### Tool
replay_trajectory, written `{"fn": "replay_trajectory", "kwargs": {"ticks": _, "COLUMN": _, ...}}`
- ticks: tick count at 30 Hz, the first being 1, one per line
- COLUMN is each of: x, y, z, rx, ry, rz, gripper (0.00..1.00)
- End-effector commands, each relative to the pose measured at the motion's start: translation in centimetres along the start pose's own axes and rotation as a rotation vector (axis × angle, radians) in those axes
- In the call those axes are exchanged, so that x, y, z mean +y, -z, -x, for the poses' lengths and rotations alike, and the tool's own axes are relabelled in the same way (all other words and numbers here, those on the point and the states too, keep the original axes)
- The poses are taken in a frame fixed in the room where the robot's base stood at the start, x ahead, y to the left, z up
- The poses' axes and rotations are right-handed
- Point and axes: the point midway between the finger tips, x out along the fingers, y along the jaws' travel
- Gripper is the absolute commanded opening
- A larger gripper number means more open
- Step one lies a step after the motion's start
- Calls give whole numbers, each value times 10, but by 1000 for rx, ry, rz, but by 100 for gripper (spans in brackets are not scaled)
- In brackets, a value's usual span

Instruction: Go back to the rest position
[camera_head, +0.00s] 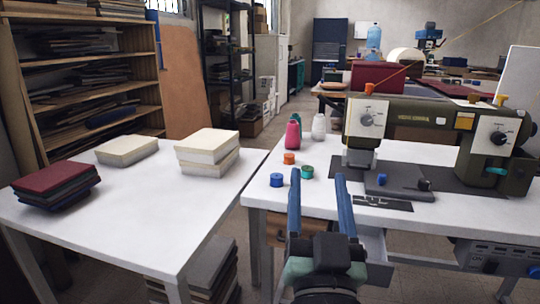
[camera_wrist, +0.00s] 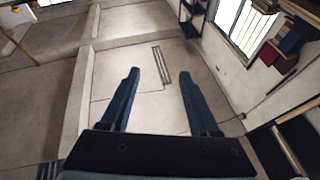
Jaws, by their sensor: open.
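My gripper (camera_head: 318,200) shows at the lower middle of the head view, with its two blue fingers pointing up and spread apart. It is open and nothing is between the fingers. It stands in front of the near left edge of the sewing table (camera_head: 440,240).
The sewing machine (camera_head: 430,125) stands on the sewing table. A white table (camera_head: 130,215) at left holds dark covers (camera_head: 55,185) and pale book blocks (camera_head: 207,150). Wooden shelves (camera_head: 85,60) stand behind.

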Motion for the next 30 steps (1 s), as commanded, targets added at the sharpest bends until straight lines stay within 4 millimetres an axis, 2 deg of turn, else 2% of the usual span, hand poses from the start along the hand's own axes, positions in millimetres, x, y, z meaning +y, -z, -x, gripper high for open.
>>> {"fn": "replay_trajectory", "kwargs": {"ticks": 1, "x": -19, "y": 40, "z": -5, "rx": 64, "ry": 30, "rz": 20, "gripper": 62}}
{"fn": "replay_trajectory", "kwargs": {"ticks": 3, "x": -40, "y": 87, "z": -5, "rx": 138, "ry": 56, "rz": 45, "gripper": 62}}
{"fn": "replay_trajectory", "kwargs": {"ticks": 7, "x": -70, "y": 167, "z": 8, "rx": 271, "ry": 86, "rz": 78, "gripper": 62}}
{"fn": "replay_trajectory", "kwargs": {"ticks": 11, "x": -91, "y": 240, "z": 36, "rx": 404, "ry": 94, "rz": 91, "gripper": 62}}
{"fn": "replay_trajectory", "kwargs": {"ticks": 12, "x": -93, "y": 257, "z": 29, "rx": 402, "ry": 91, "rz": 94, "gripper": 62}}
{"fn": "replay_trajectory", "kwargs": {"ticks": 20, "x": -102, "y": 323, "z": -6, "rx": 391, "ry": 90, "rz": 95, "gripper": 62}}
{"fn": "replay_trajectory", "kwargs": {"ticks": 30, "x": -116, "y": 419, "z": -49, "rx": 389, "ry": 91, "rz": 95, "gripper": 62}}
